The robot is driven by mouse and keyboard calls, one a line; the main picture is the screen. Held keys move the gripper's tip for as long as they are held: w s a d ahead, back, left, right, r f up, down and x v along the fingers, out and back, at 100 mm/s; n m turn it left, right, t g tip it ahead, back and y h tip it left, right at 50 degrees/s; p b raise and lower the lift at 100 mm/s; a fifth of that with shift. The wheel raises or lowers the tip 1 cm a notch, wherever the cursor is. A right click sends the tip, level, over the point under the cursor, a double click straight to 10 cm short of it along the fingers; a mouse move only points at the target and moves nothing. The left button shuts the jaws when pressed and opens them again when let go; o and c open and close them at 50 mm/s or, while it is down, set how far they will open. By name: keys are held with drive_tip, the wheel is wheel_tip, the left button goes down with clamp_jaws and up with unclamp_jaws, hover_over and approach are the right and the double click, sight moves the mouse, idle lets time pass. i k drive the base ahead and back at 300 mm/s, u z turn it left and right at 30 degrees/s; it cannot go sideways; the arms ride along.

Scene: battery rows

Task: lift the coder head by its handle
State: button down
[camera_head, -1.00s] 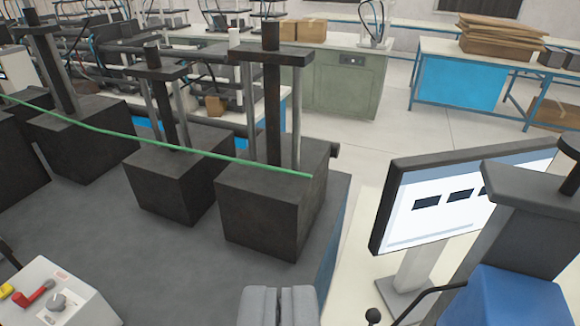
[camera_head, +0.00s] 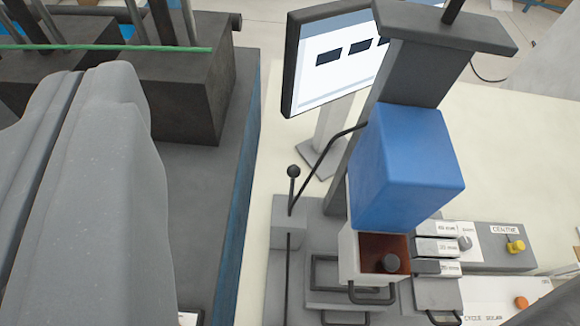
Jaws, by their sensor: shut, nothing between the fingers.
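My gripper (camera_head: 86,88) fills the left side of the picture, its two grey fingers closed together with a thin seam and nothing between them. To its right, apart from it, stands a machine with a grey column (camera_head: 408,75). A blue block (camera_head: 405,165) is on the column's front. I cannot tell for sure which of these parts is the coder head.
A black ball-topped lever (camera_head: 293,171) and a bent black rod (camera_head: 325,160) stand left of the blue block. A screen (camera_head: 335,55) is behind. Labelled blocks (camera_head: 437,247) and a yellow knob (camera_head: 515,246) are at right. Dark blocks (camera_head: 180,95) stand behind my gripper.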

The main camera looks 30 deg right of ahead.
sight(404, 168)
drive_tip(key=u, duration=0.3)
drive_tip(key=k, duration=2.2)
drive_tip(key=z, duration=0.6)
drive_tip(key=i, duration=1)
drive_tip(key=u, duration=0.05)
